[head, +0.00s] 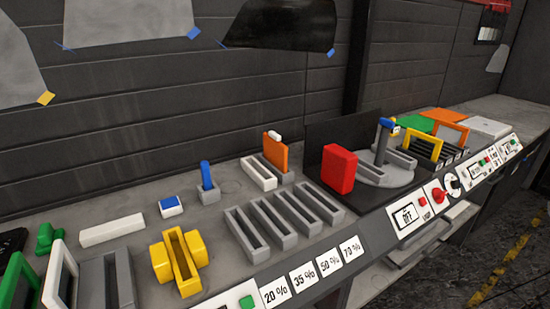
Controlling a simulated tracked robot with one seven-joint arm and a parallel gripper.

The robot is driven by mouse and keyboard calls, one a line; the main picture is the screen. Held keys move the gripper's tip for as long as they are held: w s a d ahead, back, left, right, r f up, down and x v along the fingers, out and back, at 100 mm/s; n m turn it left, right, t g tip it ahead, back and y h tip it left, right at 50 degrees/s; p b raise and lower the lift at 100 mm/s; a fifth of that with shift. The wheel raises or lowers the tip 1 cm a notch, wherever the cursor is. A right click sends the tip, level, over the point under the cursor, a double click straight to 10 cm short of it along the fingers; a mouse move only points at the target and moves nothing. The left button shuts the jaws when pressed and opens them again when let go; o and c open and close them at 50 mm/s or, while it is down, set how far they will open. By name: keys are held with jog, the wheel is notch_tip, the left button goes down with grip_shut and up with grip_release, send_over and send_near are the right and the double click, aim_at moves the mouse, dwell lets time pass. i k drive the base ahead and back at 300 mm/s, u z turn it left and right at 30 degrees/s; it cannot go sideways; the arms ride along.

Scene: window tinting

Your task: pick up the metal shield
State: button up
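I cannot tell for sure which piece is the metal shield. A grey metal-looking piece (94,290) stands at the lower left of the bench, between a white frame and a yellow holder. A dark upright panel (326,136) stands behind the red block at the right of centre. My gripper is not in this view.
The bench (215,218) runs along a dark wall. A yellow holder (180,268), empty grey slots (263,228), a red block (339,170) and a round grey platform (375,179) with a post stand on it. Coloured frames and panels crowd the far right.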

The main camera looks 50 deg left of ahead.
aim_at(276, 152)
jog(key=z, duration=0.55)
jog(key=i, duration=0.1)
jog(key=u, duration=2.6)
jog(key=k, duration=0.6)
jog(key=u, duration=0.2)
jog(key=i, duration=0.6)
jog(key=z, duration=0.6)
